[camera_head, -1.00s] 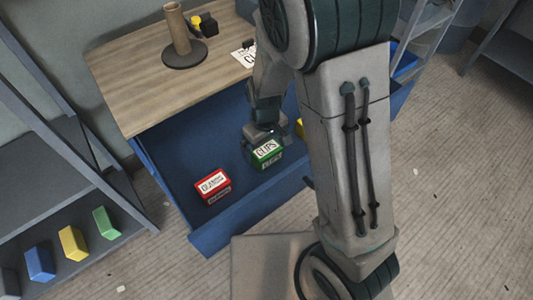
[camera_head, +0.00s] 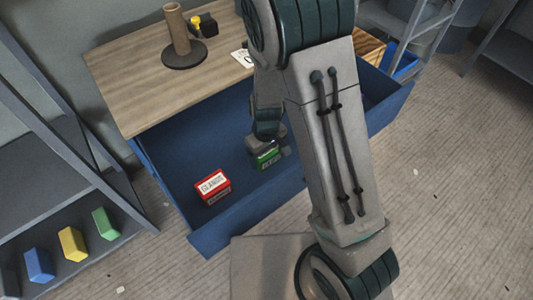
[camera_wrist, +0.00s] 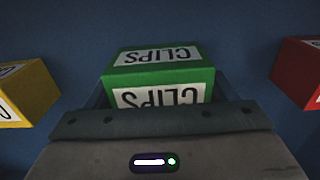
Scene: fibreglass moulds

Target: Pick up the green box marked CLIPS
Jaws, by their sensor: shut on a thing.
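The green box marked CLIPS (camera_head: 268,159) is in the open blue drawer (camera_head: 215,137), with my gripper (camera_head: 267,148) on it from above. In the wrist view the green box (camera_wrist: 160,75) sits centred in front of my gripper (camera_wrist: 158,104), with its white CLIPS labels upside down. My gripper is shut on the green box. The fingers are mostly hidden behind the gripper body. I cannot tell whether the box touches the drawer floor.
A red box (camera_head: 213,186) lies left of the green box in the head view. A yellow box (camera_wrist: 24,93) shows in the wrist view. A wooden top with a brown post (camera_head: 177,30) stands behind. A shelf with coloured blocks (camera_head: 72,244) is at left.

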